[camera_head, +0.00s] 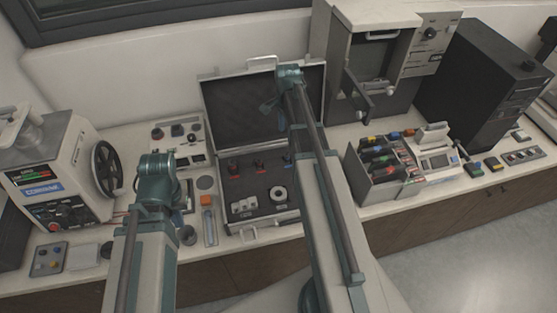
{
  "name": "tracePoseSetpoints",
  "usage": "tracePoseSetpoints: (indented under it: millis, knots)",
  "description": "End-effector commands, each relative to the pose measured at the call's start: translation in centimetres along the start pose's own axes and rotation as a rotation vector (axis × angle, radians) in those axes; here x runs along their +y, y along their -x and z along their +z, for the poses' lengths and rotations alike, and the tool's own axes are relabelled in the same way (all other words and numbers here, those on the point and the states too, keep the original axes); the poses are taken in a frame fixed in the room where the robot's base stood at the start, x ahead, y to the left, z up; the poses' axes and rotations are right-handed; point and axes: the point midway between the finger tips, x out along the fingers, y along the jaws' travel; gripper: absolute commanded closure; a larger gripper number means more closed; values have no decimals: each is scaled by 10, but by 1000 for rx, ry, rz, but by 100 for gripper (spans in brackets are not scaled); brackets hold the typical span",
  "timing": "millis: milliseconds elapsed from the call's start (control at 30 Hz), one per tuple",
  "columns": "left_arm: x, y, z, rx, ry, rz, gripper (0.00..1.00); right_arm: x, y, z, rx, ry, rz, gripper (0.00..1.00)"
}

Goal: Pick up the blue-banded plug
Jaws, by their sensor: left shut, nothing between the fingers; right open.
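An open black-lined case (252,190) stands in the middle of the counter. Along the back of its tray is a row of small plugs. The blue-banded plug (287,159) is at the right end of the row, just left of my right forearm, and looks small. My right gripper (267,106) is open and empty in front of the case's raised lid, above and behind the plug. My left gripper (158,172) is shut and empty, left of the case. Its fingertips are mostly hidden by the wrist.
Two red-banded plugs (233,167) share the row; a white ring (278,193) lies nearer. A machine with a handwheel (106,169) stands left, a press cabinet (375,60) at the back right. A bin of coloured items (372,185) is right of my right arm.

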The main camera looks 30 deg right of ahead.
Motion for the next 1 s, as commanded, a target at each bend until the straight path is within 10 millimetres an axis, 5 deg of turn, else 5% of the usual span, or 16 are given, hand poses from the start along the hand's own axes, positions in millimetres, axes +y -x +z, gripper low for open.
tracePoseSetpoints:
  millis: [700, 1000]
  knots:
    - [7, -82, -5, 0, -9, -2, 100, 0, -82, 0, 0, 4, 0, 38]
    - [8, -86, -5, 0, -8, -2, 100, 0, -87, 0, 0, 4, 0, 38]
